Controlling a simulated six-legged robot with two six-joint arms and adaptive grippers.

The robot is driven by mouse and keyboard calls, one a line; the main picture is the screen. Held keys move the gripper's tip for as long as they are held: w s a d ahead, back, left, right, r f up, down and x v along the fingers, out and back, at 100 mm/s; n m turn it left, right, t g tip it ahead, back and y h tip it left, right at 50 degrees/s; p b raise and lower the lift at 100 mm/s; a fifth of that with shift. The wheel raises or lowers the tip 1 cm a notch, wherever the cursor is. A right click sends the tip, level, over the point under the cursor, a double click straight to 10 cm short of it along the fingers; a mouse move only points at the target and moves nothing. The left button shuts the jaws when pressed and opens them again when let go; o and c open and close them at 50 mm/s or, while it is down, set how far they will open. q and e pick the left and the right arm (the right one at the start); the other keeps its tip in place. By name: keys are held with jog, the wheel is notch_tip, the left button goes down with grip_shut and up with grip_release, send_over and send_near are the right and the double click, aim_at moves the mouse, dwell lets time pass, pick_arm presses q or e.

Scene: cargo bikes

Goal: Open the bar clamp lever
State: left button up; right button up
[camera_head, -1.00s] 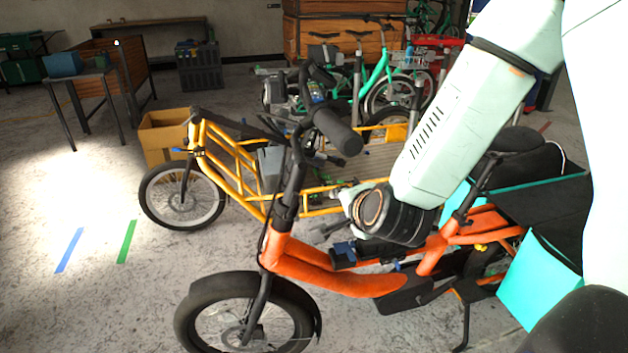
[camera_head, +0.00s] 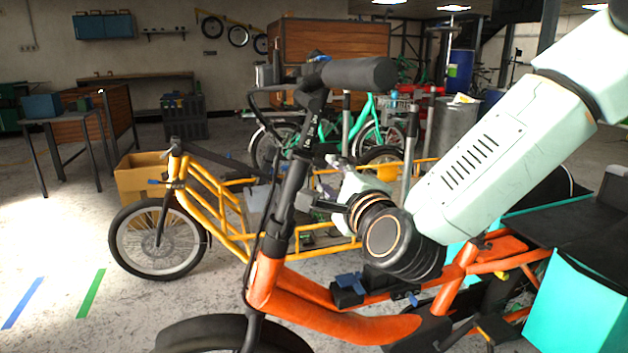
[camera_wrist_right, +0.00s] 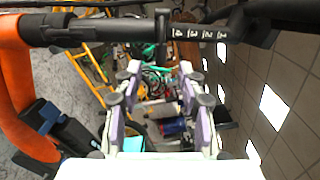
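The orange cargo bike (camera_head: 330,310) stands in front of me with its black steering stem (camera_head: 290,195) upright. The wrist view shows white numbers on this stem (camera_wrist_right: 95,28). A short black piece, probably the clamp lever (camera_head: 328,208), sticks out from the stem's right side; a black collar piece also crosses the stem in the wrist view (camera_wrist_right: 163,27). I cannot tell for certain which part is the lever. My right gripper (camera_head: 345,187) is beside the stem, to its right. In the wrist view its fingers (camera_wrist_right: 160,85) are apart with nothing gripped between them. My left gripper is out of view.
The black handlebar grip (camera_head: 358,73) juts out above my right gripper. A yellow cargo bike (camera_head: 228,222) stands close behind. A teal bag (camera_head: 580,300) hangs at the right. Blue parts (camera_head: 350,284) sit on the orange frame below the wrist. Floor is clear at left.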

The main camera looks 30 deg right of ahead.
aim_at(320, 164)
jog(key=b+x, duration=0.1)
jog(key=x, duration=0.6)
jog(key=shift+w+d+f+b, duration=0.1)
jog(key=shift+d+b, duration=0.15)
jog(key=shift+b, duration=0.15)
jog(key=shift+w, duration=0.3)
jog(key=shift+c, duration=0.3)
grip_shut()
